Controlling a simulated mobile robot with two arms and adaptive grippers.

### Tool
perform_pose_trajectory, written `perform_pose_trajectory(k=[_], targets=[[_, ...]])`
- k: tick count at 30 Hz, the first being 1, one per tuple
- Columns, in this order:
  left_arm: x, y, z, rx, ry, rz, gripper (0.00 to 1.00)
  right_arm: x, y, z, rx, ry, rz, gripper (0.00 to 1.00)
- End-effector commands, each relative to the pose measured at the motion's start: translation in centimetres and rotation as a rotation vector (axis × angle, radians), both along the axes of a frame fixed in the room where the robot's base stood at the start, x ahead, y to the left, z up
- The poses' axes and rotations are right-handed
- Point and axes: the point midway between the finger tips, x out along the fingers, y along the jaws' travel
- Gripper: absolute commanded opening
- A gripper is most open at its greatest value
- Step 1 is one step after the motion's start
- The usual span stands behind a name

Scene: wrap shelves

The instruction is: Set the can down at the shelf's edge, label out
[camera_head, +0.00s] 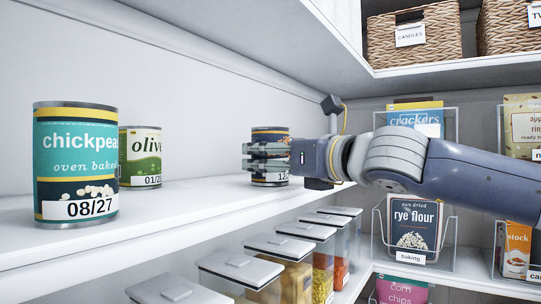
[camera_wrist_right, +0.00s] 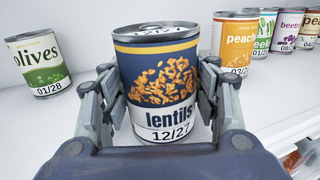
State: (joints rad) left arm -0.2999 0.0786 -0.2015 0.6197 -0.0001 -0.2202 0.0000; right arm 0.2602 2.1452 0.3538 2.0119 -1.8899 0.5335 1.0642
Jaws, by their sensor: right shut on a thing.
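My right gripper (camera_head: 252,157) reaches in from the right and is shut around the sides of a dark blue lentils can (camera_head: 270,133). The can is upright over the white shelf (camera_head: 190,200), near its front edge; whether its base touches cannot be told. In the right wrist view, the lentils can (camera_wrist_right: 157,80) has its label, dated 12/27, facing my wrist. The gripper covers much of the can in the head view. My left gripper is not in view.
A chickpeas can (camera_head: 75,150) and an olives can (camera_head: 140,160) stand left on the shelf. Several cans, including a peach can (camera_wrist_right: 233,45), stand right in the wrist view. Lidded containers (camera_head: 300,230) line the level below.

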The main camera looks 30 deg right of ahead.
Motion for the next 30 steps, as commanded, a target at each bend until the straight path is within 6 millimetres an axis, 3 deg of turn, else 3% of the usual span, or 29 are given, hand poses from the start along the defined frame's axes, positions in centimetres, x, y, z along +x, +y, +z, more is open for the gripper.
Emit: perform_pose_trajectory(k=[9,10,12,13,27,30], targets=[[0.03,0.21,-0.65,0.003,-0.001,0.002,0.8,-0.04,0.04,-0.31,-0.001,-0.003,0.0,0.22],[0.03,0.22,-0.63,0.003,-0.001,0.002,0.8,-0.01,0.03,-0.39,0.0,0.0,0.0,0.59],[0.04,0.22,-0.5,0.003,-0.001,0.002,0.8,-0.01,0.03,-0.27,0.0,0.0,0.0,0.75],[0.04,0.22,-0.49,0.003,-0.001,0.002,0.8,-0.01,0.03,-0.27,0.0,0.0,0.0,0.77],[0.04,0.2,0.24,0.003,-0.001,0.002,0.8,-0.01,0.03,0.3,-0.001,0.0,0.0,0.77],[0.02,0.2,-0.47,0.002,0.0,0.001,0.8,-1.0,-0.11,0.05,0.002,-0.005,-0.001,0.77]])
